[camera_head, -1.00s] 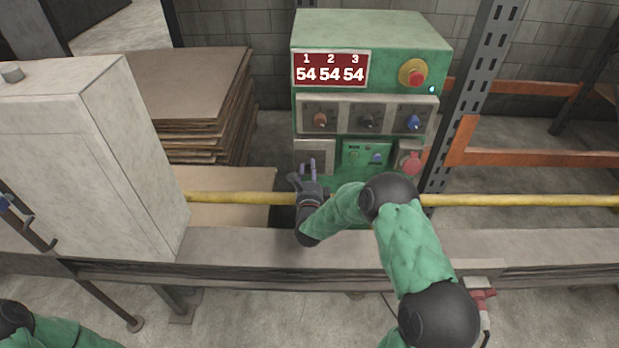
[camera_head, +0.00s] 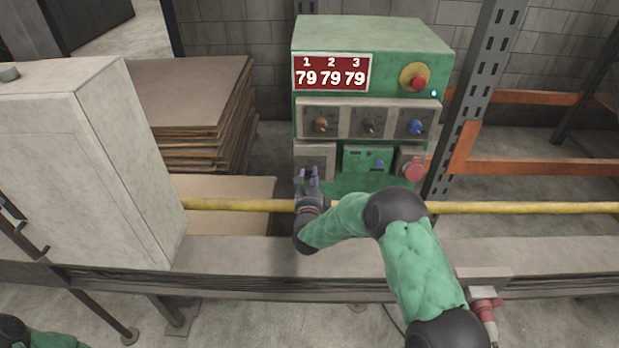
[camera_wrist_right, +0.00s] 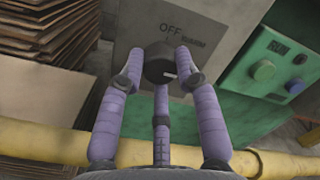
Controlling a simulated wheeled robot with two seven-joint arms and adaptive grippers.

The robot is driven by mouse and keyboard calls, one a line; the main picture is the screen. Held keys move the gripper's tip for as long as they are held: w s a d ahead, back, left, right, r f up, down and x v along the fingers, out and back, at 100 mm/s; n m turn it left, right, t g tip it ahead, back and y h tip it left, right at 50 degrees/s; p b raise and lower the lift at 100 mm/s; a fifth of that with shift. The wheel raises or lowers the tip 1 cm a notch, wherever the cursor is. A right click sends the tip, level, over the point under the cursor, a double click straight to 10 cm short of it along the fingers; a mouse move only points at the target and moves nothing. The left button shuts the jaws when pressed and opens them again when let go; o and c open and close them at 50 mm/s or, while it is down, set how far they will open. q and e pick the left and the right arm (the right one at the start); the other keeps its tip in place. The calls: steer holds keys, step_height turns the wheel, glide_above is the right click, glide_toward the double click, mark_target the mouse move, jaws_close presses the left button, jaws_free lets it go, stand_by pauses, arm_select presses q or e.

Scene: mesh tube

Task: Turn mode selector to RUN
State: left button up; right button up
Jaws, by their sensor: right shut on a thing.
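The mode selector is a dark round knob (camera_wrist_right: 159,64) with a short white mark on its face, on a grey plate (camera_wrist_right: 128,40) with OFF printed above it and a smaller label to the right that I cannot read for sure. The white mark points to the right. My right gripper (camera_wrist_right: 160,75) is shut on the knob, with its purple fingers around it. In the head view the right gripper (camera_head: 308,178) is at the lower left plate (camera_head: 318,153) of the green cabinet (camera_head: 370,35), where it hides the knob. My left gripper is out of view.
A red display (camera_head: 331,72) reads 79 79 79. A yellow pipe (camera_head: 235,204) and a grey beam (camera_head: 240,252) run in front of the cabinet. A pale box (camera_head: 75,170) stands at left.

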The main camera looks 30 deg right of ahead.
steer(key=o, duration=1.1)
steer(key=shift+d+f, duration=0.1)
steer(key=shift+o, duration=0.2)
steer(key=shift+s+a, duration=0.4)
steer(key=shift+s, duration=0.1)
steer(key=v, duration=1)
steer(key=shift+s+a, duration=0.15)
steer(key=shift+s, duration=0.25)
